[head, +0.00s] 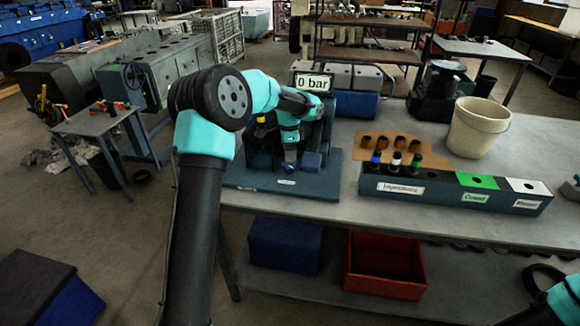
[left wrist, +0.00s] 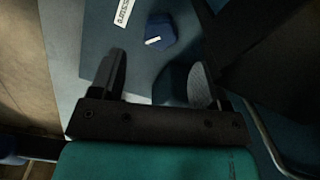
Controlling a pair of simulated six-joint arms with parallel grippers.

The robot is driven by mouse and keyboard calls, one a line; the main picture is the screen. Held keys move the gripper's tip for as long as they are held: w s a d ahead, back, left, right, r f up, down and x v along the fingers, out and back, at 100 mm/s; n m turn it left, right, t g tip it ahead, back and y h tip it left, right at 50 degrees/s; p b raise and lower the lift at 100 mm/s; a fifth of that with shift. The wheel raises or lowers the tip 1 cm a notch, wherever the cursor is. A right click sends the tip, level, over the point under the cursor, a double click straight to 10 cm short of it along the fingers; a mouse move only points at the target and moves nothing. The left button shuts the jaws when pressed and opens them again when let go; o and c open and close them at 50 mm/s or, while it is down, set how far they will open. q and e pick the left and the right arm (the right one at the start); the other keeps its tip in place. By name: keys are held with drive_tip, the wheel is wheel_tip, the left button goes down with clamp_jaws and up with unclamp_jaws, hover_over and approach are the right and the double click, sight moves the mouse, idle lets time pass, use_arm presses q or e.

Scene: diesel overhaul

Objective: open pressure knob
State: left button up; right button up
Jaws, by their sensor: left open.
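A blue faceted knob with a white mark (left wrist: 160,38) stands on the blue base plate in the left wrist view. It also shows as a small blue block in the head view (head: 312,160). A white label (left wrist: 124,12), partly cut off, is beside it. My left gripper (left wrist: 157,78) is open and empty, its two fingers apart, with the knob ahead of the gap and clear of both fingers. In the head view my left gripper (head: 290,158) points down just left of the knob. A display (head: 313,82) behind reads "0 bar". Only part of my right arm shows at the lower right.
The test stand's blue base plate (head: 250,178) sits at the table's left edge. A long rack (head: 450,192) with labelled sections, a tan holder (head: 375,150) and a cream bucket (head: 478,127) stand to the right. A red bin (head: 385,283) is below.

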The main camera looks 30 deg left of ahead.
sight(289, 166)
use_arm(q)
drive_tip(key=shift+f, duration=3.7)
drive_tip(key=c, duration=0.9)
